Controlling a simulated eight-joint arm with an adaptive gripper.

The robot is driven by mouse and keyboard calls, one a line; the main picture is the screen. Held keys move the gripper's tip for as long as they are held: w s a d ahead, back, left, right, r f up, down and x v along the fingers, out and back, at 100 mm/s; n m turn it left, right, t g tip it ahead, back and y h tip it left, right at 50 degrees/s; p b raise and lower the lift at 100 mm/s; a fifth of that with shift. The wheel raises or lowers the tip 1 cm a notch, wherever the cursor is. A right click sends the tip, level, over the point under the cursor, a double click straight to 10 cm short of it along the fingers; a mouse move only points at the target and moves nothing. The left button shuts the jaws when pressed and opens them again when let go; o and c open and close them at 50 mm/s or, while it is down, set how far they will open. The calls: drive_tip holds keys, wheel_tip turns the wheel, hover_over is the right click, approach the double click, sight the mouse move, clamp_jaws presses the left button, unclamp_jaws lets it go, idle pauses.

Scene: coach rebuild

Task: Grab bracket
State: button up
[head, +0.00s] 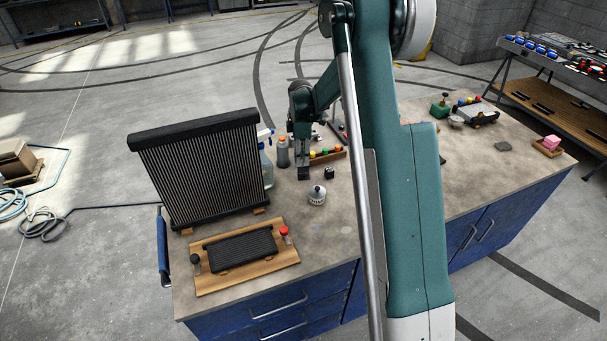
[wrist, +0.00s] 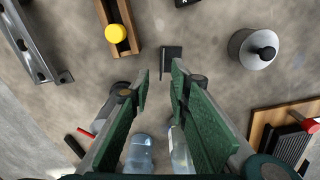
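A small dark angled piece, which looks like the bracket (wrist: 172,60), lies on the worktop just beyond my fingertips in the wrist view. My gripper (wrist: 160,80) is open, with its two green fingers apart and nothing between them. The bracket is roughly in line with the gap, slightly toward the right finger. I cannot tell how high the fingertips are above it. In the head view my gripper (head: 304,165) points down over the bench, and I cannot make out the bracket separately there.
A wooden rack (wrist: 121,28) with a yellow knob and a grey canister (wrist: 254,48) flank the bracket. A holed metal rail (wrist: 36,45) lies left. Clear bottles (wrist: 139,153) stand close under the fingers. A finned radiator (head: 200,170) stands at the bench's left.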

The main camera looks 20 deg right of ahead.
sight(301, 168)
drive_tip(key=shift+f, duration=0.2)
drive_tip(key=shift+f, duration=0.15)
drive_tip(key=shift+s+f, duration=0.1)
drive_tip(key=shift+f, duration=2.4)
clamp_jaws()
